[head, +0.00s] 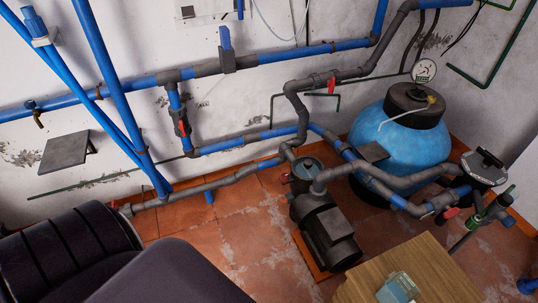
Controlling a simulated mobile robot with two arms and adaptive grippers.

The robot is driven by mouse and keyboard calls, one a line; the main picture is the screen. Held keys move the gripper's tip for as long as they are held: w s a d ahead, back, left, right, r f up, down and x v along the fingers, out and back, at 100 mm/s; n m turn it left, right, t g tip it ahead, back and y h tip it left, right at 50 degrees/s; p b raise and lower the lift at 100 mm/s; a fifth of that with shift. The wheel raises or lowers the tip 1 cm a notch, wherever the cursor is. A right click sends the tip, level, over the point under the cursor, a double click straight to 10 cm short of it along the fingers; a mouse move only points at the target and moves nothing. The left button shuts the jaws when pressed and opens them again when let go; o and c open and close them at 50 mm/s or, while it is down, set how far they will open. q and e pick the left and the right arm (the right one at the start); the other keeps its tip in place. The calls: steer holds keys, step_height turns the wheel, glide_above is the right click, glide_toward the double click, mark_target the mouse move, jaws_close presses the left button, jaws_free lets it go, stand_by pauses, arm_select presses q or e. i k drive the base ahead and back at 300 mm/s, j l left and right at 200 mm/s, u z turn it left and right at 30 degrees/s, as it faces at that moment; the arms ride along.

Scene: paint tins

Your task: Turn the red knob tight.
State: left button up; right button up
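Several red handles show on the pipework, and I cannot tell which is the red knob of the task. One red handle (182,128) is on the vertical pipe at the left of the wall. Another red handle (331,86) is on the grey pipe near the tank. A third red handle (451,213) is low at the right, by the filter housing. A small red part also shows at the left of the pump. How tight any of them is cannot be seen. Neither of my grippers can be made out in this view.
A blue tank (400,140) stands in the back right corner, with a dark pump (325,230) in front. A wooden table (430,270) at the bottom right bears a small pale teal item (397,288). Tiled floor (230,235) is open left of the pump. Dark shapes fill the lower left.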

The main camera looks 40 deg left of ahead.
mark_target(284, 176)
steer(key=k+u, duration=0.15)
steer(key=u, duration=0.9)
